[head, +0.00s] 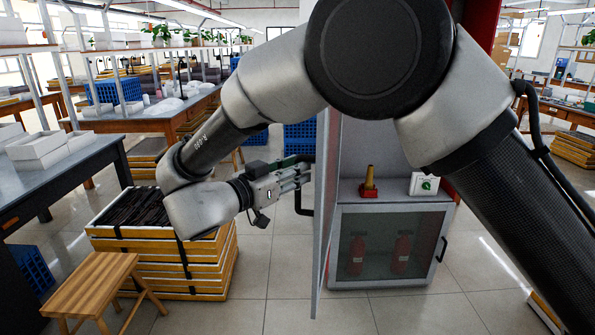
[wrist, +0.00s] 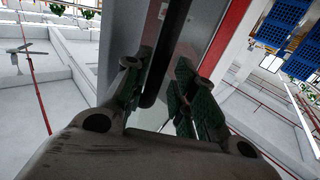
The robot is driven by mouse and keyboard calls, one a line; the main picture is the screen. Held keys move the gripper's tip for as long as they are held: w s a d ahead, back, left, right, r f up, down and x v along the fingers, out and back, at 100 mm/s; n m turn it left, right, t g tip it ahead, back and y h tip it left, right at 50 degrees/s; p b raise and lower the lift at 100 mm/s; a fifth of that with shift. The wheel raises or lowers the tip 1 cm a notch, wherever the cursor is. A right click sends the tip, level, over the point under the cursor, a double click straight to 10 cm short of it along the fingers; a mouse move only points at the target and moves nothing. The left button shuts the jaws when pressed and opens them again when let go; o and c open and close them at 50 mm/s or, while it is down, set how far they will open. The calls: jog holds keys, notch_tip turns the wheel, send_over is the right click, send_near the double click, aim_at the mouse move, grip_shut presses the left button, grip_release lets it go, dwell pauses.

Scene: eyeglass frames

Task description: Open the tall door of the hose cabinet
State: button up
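The hose cabinet (head: 391,188) stands right of centre in the head view. Its tall door (head: 321,235) is swung out and seen nearly edge-on, so the inside shows. The dark door handle (head: 301,203) is on the door's left side. My gripper (head: 306,170) is at this handle, left of the door. In the wrist view the dark handle bar (wrist: 172,45) runs between the two green-padded fingers of my gripper (wrist: 158,88). The fingers are apart, with a gap beside the bar; firm contact does not show.
An orange cone (head: 369,183) and a white box (head: 424,184) stand on the cabinet shelf, above a glazed lower compartment with red extinguishers (head: 401,252). Stacked crates (head: 160,262) and a wooden stool (head: 98,281) stand left. Floor before the door is clear.

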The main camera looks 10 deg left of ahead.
jog(key=v, duration=1.1)
jog(key=shift+s, duration=0.2)
